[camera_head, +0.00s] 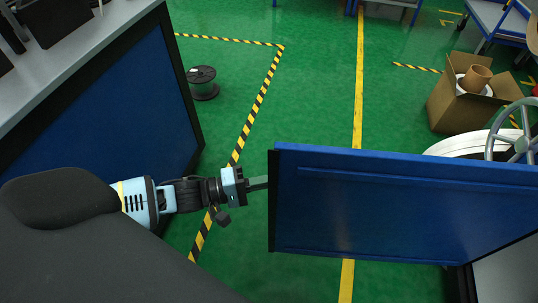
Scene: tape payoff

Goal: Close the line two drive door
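The blue drive door (400,205) stands swung out across the right half of the view, with its dark free edge to the left. No line number can be read on it. My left gripper (259,183) comes in from the left, with its fingers at the door's free edge, about mid-height. My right gripper is not in view.
A dark-framed blue cabinet (130,105) with a grey top stands at the left. A black spool (203,82) sits on the green floor. A cardboard box (455,107) and a spoked wheel (522,143) are at the right.

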